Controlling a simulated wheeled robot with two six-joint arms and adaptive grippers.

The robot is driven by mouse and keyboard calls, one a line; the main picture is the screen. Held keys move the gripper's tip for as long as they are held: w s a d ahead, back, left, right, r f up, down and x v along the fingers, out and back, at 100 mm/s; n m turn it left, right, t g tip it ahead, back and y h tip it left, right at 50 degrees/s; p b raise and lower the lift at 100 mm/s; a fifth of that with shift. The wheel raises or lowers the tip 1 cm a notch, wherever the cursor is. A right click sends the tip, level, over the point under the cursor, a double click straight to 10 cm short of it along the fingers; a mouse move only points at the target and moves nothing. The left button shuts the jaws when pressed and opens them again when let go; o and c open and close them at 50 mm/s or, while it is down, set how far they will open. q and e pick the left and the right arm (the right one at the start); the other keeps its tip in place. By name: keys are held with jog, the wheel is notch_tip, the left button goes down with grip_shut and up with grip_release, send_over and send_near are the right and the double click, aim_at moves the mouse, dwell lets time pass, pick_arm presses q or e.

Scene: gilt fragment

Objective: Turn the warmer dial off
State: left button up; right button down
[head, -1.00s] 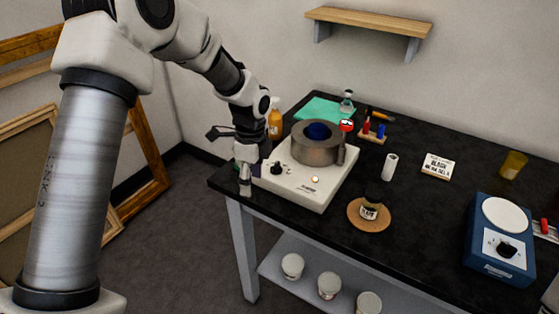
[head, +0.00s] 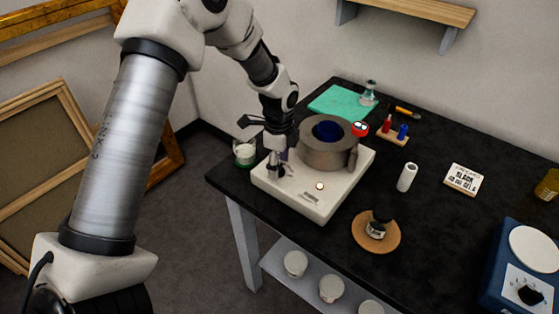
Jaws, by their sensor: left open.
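The white warmer (head: 318,203) stands at the table's left front corner. It has a grey metal ring (head: 326,155) on top with a dark blue inside. My right gripper is not in view.
A beaker (head: 244,152) is left of my gripper. A blue device (head: 500,283) with its own dial is at right. A white cylinder (head: 407,177) stands between.

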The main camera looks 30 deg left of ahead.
pick_arm(q)
jog(key=shift+s+r, duration=0.15)
jog(key=shift+s, duration=0.1)
jog(key=shift+s+r, duration=0.1)
jog(key=c, duration=1.1)
jog(key=shift+c, duration=0.2)
jog(key=shift+n+p, duration=0.7)
jog(key=shift+n, duration=0.3)
jog(key=n+p, duration=0.1)
jog(key=n, duration=0.2)
jog(key=shift+p, duration=0.4)
jog(key=n+p, duration=0.1)
jog(key=n, duration=0.3)
jog(key=shift+s+d, duration=0.1)
jog(key=shift+f+n+p, duration=0.2)
jog(key=shift+n+p, duration=0.45)
jog(key=shift+n, duration=0.75)
